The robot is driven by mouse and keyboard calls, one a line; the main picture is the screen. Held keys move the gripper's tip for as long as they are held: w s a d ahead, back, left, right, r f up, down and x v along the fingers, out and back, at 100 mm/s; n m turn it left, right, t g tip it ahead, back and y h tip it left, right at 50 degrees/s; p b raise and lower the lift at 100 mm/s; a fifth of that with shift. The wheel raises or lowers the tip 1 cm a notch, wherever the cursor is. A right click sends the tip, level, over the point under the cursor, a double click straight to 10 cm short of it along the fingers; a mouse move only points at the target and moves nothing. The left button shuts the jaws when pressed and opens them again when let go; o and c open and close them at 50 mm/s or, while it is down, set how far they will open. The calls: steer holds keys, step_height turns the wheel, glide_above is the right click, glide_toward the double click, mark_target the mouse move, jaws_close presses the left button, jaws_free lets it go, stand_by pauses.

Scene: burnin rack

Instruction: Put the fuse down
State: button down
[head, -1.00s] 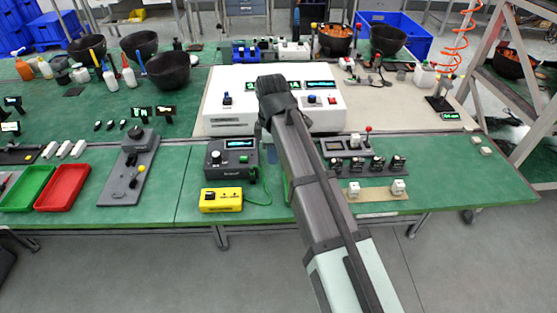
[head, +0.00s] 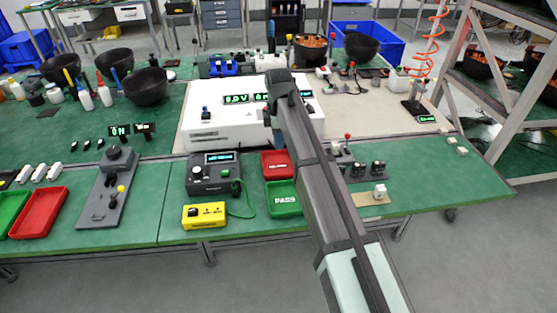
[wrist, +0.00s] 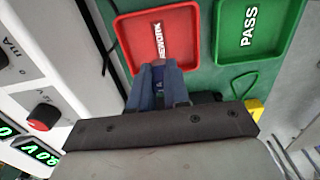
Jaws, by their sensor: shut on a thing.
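My gripper (wrist: 158,80) is shut on the fuse, of which only a small dark blue end (wrist: 158,63) shows between the fingertips in the wrist view. The fingertips are over the near part of the red tray (wrist: 122,30), which has a white label reading REWORK. Height above the tray is hard to tell. The green tray (wrist: 222,68), marked PASS, is beside it. In the head view my gripper (head: 280,138) points down in front of the white instrument, at the red tray (head: 268,171); the green tray (head: 272,206) is nearer the table's front edge. The fuse is hidden there.
The white instrument (head: 205,133) with green displays stands close behind the trays. A dark grey meter (head: 203,182) and a yellow box (head: 190,222) with a green cord are left of them. Small switches (head: 378,168) stand to the right. Another red tray (head: 28,228) is far left.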

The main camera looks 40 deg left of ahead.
steer(key=shift+f, duration=3.85)
steer(key=shift+f, duration=0.1)
steer(key=c, duration=1.1)
jaws_free()
step_height(320, 180, up, 12)
steer(key=shift+r, duration=0.15)
